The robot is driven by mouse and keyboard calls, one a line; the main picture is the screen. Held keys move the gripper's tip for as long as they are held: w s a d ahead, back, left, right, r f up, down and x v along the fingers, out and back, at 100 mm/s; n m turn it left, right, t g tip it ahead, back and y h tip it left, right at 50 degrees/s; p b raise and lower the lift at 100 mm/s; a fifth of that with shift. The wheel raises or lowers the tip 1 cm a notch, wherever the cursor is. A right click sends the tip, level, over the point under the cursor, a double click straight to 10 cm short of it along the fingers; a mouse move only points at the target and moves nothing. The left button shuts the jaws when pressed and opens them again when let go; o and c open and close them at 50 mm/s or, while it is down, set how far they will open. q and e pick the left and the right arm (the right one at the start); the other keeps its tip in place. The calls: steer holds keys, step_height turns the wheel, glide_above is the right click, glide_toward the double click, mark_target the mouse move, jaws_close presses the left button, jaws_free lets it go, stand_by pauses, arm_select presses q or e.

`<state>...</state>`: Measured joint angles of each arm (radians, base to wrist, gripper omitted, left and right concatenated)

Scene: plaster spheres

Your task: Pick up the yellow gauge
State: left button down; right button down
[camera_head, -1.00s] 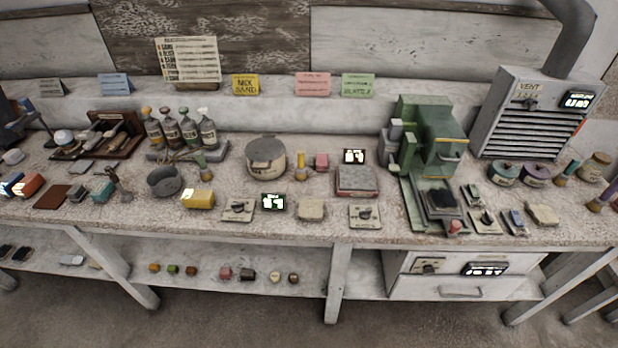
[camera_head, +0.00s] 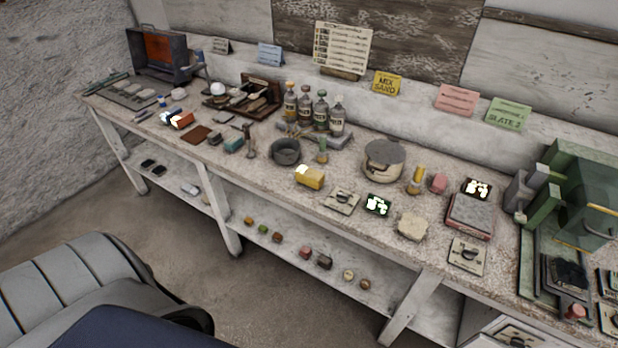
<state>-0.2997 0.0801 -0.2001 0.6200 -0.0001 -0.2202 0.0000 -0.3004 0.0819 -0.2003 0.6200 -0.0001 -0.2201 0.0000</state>
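A small yellow box-shaped device (camera_head: 310,178) with a bright lit face at its left end lies on the bench top, and it looks like the yellow gauge. It sits in front of the dark round bowl (camera_head: 286,152) and left of the lidded beige pot (camera_head: 383,160). It is fully visible and nothing touches it from above. Neither of my grippers is in view.
A flat dial plate (camera_head: 342,201) and a small green lit display (camera_head: 377,205) lie to its right. Several bottles (camera_head: 321,110) stand behind. A green machine (camera_head: 580,205) fills the right end. A lower shelf (camera_head: 290,257) holds small blocks.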

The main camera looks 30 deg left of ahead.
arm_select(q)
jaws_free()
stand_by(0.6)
